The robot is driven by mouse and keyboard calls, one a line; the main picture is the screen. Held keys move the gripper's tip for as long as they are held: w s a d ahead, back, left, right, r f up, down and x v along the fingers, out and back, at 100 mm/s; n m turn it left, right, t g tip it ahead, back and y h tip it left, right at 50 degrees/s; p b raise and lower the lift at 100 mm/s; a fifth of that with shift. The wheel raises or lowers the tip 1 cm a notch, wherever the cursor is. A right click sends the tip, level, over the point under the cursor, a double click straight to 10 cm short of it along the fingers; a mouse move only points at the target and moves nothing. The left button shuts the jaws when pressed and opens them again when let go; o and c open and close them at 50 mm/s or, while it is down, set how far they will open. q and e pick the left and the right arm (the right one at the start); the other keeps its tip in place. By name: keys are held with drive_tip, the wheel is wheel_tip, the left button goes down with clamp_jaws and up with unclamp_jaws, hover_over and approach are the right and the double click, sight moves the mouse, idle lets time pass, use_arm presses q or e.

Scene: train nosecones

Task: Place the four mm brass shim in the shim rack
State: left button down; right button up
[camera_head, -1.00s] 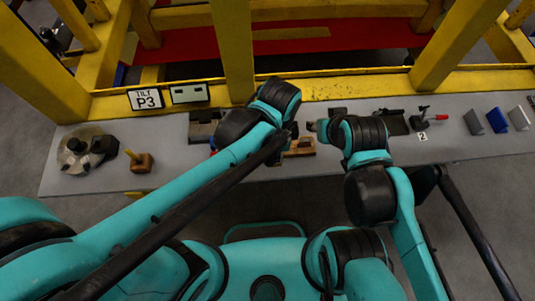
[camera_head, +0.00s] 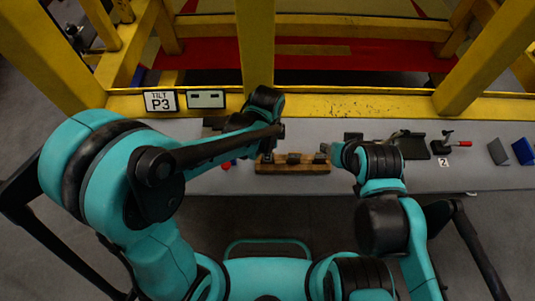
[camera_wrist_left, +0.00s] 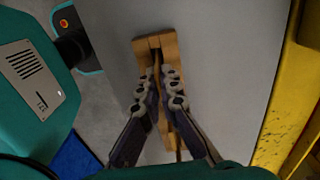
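The wooden shim rack (camera_head: 292,168) lies on the grey bench at the centre in the head view, with several dark pieces along its top. My left gripper (camera_head: 268,153) is at the rack's left end. In the wrist view its fingers (camera_wrist_left: 163,95) are close together over the rack, with a narrow tan strip between them. I cannot tell whether that strip is a brass shim or the rack. My right gripper (camera_head: 335,151) is by the rack's right end; its fingers are unclear.
A yellow frame (camera_head: 350,104) runs along the bench's back edge, with a P3 sign (camera_head: 160,101) at left. A red-handled tool (camera_head: 450,143) and upright plates (camera_head: 498,152) stand to the right.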

use_arm(q)
drive_tip(key=shift+f, duration=0.2)
drive_tip(key=c, duration=1.7)
unclamp_jaws()
drive_tip(key=shift+r, duration=0.1)
